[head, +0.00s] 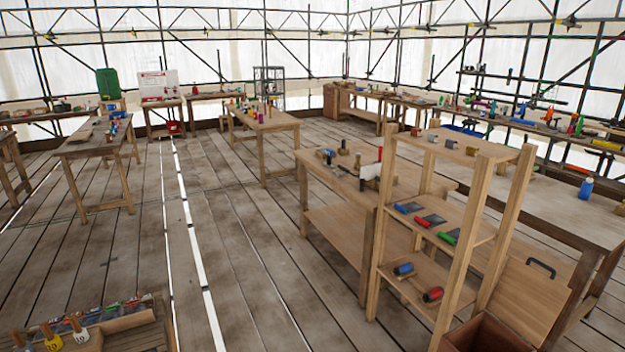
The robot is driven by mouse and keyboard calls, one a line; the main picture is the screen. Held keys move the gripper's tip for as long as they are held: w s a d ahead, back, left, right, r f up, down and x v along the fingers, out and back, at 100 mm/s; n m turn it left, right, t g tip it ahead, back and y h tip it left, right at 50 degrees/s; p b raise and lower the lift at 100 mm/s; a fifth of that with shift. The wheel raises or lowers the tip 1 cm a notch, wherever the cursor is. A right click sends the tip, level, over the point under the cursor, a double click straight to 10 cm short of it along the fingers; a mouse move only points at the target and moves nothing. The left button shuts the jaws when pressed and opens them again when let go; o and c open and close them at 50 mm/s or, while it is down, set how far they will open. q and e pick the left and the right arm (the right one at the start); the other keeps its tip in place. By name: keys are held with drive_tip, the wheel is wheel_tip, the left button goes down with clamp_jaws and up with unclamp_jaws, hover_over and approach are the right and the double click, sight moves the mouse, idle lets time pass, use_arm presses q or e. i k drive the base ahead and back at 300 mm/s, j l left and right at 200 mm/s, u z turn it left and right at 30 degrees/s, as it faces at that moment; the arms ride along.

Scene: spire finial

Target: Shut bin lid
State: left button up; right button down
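A wooden bin (482,336) stands at the bottom right, partly cut off by the picture's lower edge. Its inside shows dark reddish-brown. A light wooden lid (522,302) with a black handle (541,267) stands raised behind the bin's opening, so the bin is open. The bin's floor and contents are out of view. Neither of my grippers shows in the head view.
A wooden shelf rack (470,215) with tools stands left of the bin. A long table (560,212) is behind the lid. Workbenches stand further back. The plank floor (235,270) between is clear.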

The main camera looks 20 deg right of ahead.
sight(529, 301)
drive_tip(key=i+l, duration=0.1)
drive_tip(key=l, duration=0.65)
drive_tip(key=i+l, duration=0.1)
drive_tip(key=l, duration=0.6)
drive_tip(key=i+l, duration=0.1)
drive_tip(key=l, duration=1.4)
drive_tip(key=i+l, duration=0.15)
drive_tip(key=l, duration=0.55)
drive_tip(key=i+l, duration=0.1)
drive_tip(key=l, duration=0.65)
drive_tip(key=i+l, duration=0.1)
drive_tip(key=l, duration=0.65)
drive_tip(key=i+l, duration=0.1)
drive_tip(key=l, duration=0.6)
